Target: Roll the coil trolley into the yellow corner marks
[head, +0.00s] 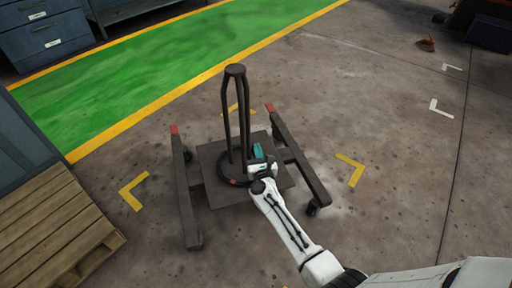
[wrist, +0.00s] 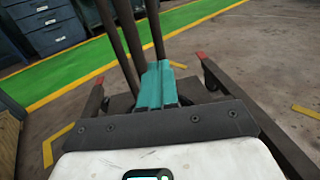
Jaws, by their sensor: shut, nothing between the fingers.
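The coil trolley (head: 187,200) is a dark frame with two long side rails, red far ends, casters and a middle plate. Dark upright bars (head: 226,115) meet in a round cap, with a dark ring around their foot. Yellow corner marks lie left (head: 133,190) and right (head: 350,170) of the trolley; yellow also shows behind the bars (head: 238,108). In the wrist view the fingers (wrist: 157,85) overlap the bars; contact is unclear.
A wooden pallet (head: 60,228) stands at the left, near the left mark. A green walkway (head: 120,85) with yellow edges runs behind, with blue drawer cabinets (head: 45,35) beyond. White corner marks (head: 440,108) lie on open floor at the right.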

